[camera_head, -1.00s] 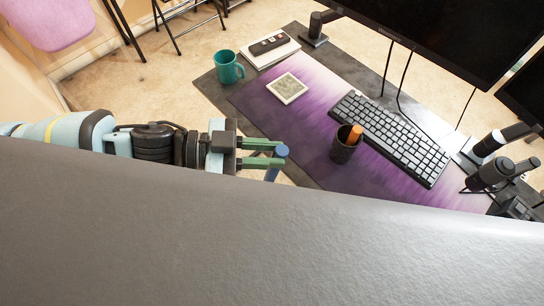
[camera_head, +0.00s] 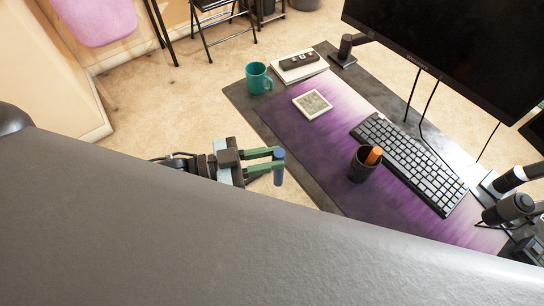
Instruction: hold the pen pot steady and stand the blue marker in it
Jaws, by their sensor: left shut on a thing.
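The pen pot (camera_head: 362,168), a dark cup, stands on the purple desk mat with an orange marker (camera_head: 374,156) leaning in it. My left gripper (camera_head: 277,161) is shut on the blue marker (camera_head: 278,174), which it holds roughly upright at its fingertips. The gripper is left of the pen pot, apart from it, by the desk's left edge. My right gripper is not in view. A large grey surface in the foreground hides the near part of the desk.
A black keyboard (camera_head: 408,160) lies just right of the pot. A teal mug (camera_head: 259,78), a white book with a remote (camera_head: 299,66) and a square coaster (camera_head: 312,103) are farther back. Monitor arms and cables are at right. The mat (camera_head: 300,140) is clear left of the pot.

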